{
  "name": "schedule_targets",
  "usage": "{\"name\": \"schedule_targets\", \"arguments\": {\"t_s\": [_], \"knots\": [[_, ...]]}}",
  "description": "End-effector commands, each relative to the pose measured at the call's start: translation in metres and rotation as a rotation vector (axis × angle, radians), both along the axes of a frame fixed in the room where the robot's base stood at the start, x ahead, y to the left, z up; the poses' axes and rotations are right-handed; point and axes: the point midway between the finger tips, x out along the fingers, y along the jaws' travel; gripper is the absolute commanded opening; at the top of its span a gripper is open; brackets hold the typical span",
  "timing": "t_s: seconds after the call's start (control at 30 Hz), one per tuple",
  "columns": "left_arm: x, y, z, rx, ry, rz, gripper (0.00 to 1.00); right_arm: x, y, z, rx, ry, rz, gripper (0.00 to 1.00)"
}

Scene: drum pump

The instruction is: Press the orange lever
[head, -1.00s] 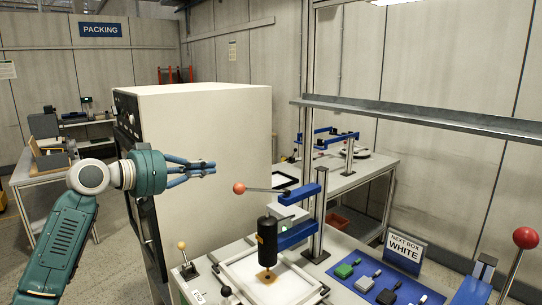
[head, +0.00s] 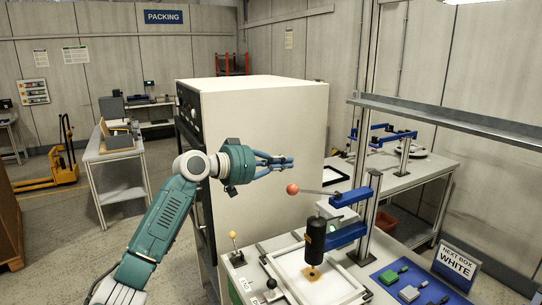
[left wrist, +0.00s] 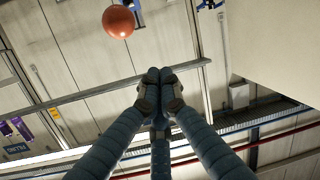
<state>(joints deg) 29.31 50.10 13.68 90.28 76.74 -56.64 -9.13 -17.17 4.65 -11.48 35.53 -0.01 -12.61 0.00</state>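The lever with an orange-red ball knob (head: 292,189) sticks out to the left on a thin rod from the blue press arm (head: 350,196). The ball also shows near the top of the left wrist view (left wrist: 118,21). My left gripper (head: 290,162) is just above the ball in the head view, apart from it. Its fingertips meet in the left wrist view (left wrist: 160,78), and nothing shows between them. My right gripper is not in view.
Below the lever, a black press head (head: 316,240) stands over a white tray. A small yellow-knobbed lever (head: 233,236) stands at the bench's left. A big pale cabinet (head: 262,135) is behind my left gripper. A blue mat (head: 385,277) holds several small blocks.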

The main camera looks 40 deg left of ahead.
Motion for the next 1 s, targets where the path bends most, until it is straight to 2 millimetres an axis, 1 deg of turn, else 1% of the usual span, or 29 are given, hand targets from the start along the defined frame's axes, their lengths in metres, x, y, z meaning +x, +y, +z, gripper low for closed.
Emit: {"name": "schedule_targets", "arguments": {"t_s": [0.03,0.13,0.17,0.23,0.5,0.63,1.0], "knots": [[0.009,-0.003,0.004,-0.005,0.000,-0.002,0.00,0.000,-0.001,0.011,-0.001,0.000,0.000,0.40],[0.025,-0.008,0.000,-0.004,-0.001,-0.001,0.00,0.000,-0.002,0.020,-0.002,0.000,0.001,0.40],[0.026,-0.009,-0.004,-0.002,0.002,-0.001,0.00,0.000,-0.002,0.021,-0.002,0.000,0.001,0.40],[0.019,-0.009,-0.014,0.000,0.005,-0.001,0.00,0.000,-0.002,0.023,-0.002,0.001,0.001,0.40],[0.005,-0.012,-0.034,0.000,0.002,-0.001,0.00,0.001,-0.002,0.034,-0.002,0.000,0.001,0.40],[0.003,-0.012,-0.038,0.000,0.000,0.000,0.00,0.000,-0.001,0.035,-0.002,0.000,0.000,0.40],[0.002,-0.012,-0.039,0.000,-0.002,0.000,0.00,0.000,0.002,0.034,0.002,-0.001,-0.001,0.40]]}}
